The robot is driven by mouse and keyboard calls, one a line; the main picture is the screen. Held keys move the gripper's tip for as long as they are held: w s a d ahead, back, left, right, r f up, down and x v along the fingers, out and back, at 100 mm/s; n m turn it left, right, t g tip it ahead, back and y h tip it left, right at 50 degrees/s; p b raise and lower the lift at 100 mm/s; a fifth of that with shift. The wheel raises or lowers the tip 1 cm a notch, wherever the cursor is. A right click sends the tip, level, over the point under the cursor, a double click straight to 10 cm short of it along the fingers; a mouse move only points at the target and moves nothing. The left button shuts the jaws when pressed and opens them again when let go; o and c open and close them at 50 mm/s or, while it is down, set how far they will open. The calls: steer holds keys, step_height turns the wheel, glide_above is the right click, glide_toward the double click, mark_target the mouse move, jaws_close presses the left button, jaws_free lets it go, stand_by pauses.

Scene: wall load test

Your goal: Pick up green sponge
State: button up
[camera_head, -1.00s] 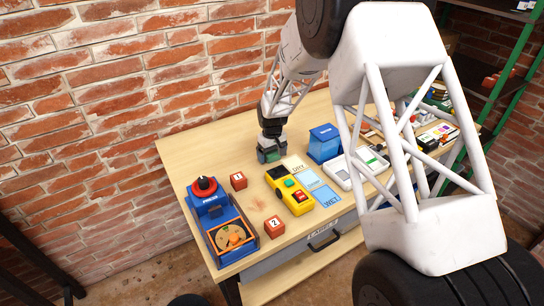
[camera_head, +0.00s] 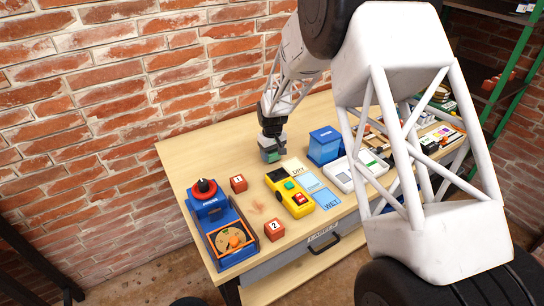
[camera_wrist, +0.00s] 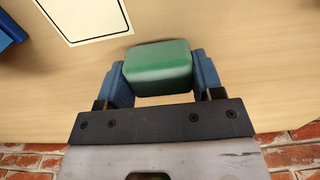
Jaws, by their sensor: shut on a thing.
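The green sponge (camera_wrist: 158,68) is a rounded block between the two blue fingers of my gripper (camera_wrist: 160,80) in the wrist view. The fingers touch it on both sides. In the head view my gripper (camera_head: 271,153) is over the back part of the wooden table (camera_head: 200,165), with the sponge (camera_head: 273,156) showing between its fingers. I cannot tell clearly whether the sponge is touching the tabletop.
A yellow device (camera_head: 290,193) and cards marked DRY (camera_head: 295,168) and WET (camera_head: 326,199) lie nearby. A blue box (camera_head: 324,145) stands to the right. Red cubes (camera_head: 238,184) and a blue station (camera_head: 222,228) are to the left. A brick wall (camera_head: 110,100) is behind.

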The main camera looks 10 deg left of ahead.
mark_target(271, 153)
step_height(271, 153, up, 8)
steer(key=shift+r, duration=0.25)
stand_by(0.6)
steer(key=shift+o, duration=1.4)
steer(key=shift+c, duration=0.8)
steer(key=shift+s+a, duration=0.15)
steer(key=shift+s, duration=0.35)
steer(key=s+a+f, duration=0.2)
steer(key=s, duration=1.8)
